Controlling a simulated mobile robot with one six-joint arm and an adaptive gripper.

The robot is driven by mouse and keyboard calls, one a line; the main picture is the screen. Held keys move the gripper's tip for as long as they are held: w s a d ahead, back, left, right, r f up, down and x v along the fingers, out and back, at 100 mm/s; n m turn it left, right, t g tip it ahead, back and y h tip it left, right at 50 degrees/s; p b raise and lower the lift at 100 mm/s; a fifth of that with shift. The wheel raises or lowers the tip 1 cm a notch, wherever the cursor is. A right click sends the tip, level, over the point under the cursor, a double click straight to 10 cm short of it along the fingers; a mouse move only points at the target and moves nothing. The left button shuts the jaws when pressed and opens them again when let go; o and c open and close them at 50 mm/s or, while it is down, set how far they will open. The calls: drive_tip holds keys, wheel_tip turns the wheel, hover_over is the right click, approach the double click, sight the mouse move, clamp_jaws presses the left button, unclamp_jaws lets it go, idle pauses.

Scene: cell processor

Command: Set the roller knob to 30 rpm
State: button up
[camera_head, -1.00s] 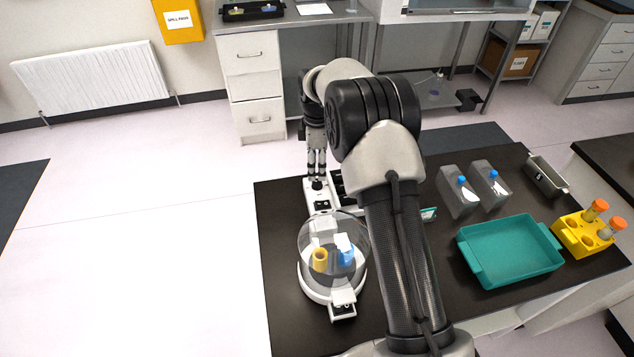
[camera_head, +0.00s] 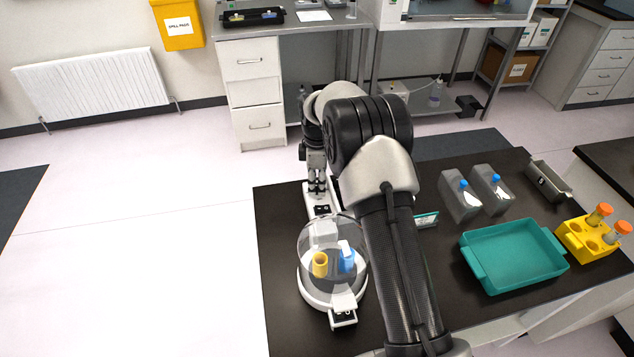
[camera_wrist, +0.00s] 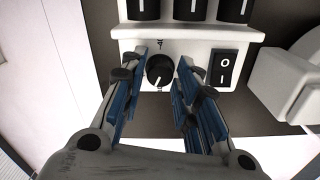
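The black round roller knob (camera_wrist: 160,70) is on the white panel (camera_wrist: 190,33) of a device in the wrist view. A pale pointer mark shows near its lower edge; the scale marks around it are too small to read. My gripper (camera_wrist: 157,88) has its two blue-padded fingers apart, one on each side of the knob, with gaps between pads and knob. In the head view my gripper (camera_head: 317,186) points down over the white device (camera_head: 320,211) at the table's back left edge; the knob is hidden there.
A black I/O rocker switch (camera_wrist: 226,67) sits right of the knob. Black cylinders (camera_wrist: 190,8) line the panel above. A clear-domed white machine (camera_head: 318,293) stands in front of the device. Flasks (camera_head: 460,198), a teal tray (camera_head: 513,255) and a yellow rack (camera_head: 585,238) are to the right.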

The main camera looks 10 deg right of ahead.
sight(317, 186)
clamp_jaws()
drive_tip(key=shift+r+m+p, duration=0.1)
drive_tip(key=shift+m+p, duration=0.75)
drive_tip(key=shift+m, duration=0.05)
drive_tip(key=m+p, duration=0.1)
drive_tip(key=m, duration=0.2)
drive_tip(key=shift+o, duration=2.4)
unclamp_jaws()
wheel_tip(317, 186, up, 7)
drive_tip(key=shift+r, duration=0.35)
drive_tip(key=shift+a, duration=0.1)
